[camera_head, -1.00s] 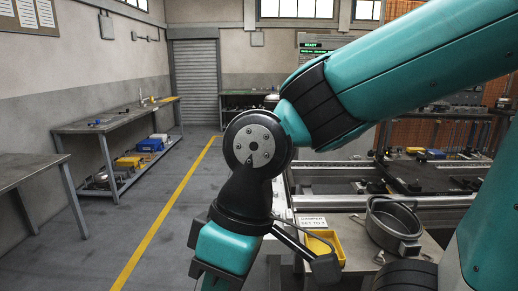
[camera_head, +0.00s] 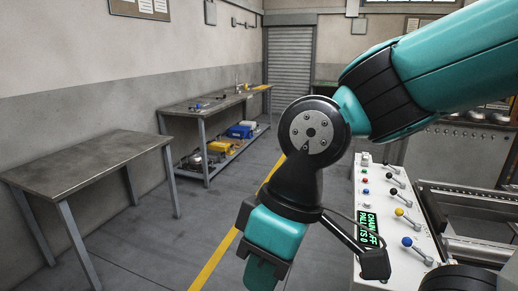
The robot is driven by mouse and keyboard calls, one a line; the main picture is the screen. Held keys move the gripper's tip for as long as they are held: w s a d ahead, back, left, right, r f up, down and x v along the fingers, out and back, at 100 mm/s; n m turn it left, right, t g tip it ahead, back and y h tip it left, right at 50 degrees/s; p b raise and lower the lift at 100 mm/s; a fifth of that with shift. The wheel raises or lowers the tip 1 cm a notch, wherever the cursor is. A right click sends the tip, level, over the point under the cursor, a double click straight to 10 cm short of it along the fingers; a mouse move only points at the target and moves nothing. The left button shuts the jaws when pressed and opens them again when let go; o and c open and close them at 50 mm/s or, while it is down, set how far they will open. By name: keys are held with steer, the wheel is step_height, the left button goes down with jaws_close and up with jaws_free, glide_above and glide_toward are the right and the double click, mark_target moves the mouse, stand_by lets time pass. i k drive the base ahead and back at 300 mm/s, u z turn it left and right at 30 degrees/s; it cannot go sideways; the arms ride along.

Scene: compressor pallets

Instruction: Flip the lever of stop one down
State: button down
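A white control panel (camera_head: 400,262) stands at the lower right. My arm crosses from the upper right down to the bottom centre, left of the panel.
A green display (camera_head: 369,228) on the panel reads chain off, with a pallets count of 0. Small coloured buttons (camera_head: 364,181) sit above it. Conveyor rails (camera_head: 470,205) lie right of the panel. A bare table (camera_head: 95,165) and a workbench (camera_head: 215,103) stand left; the floor between is clear.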

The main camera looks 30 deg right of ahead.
mark_target(385, 163)
steer(key=i, duration=1.75)
steer(key=z, duration=0.75)
steer(key=i, duration=1.4)
steer(key=z, duration=1.15)
steer(key=i, duration=0.6)
steer(key=z, duration=0.3)
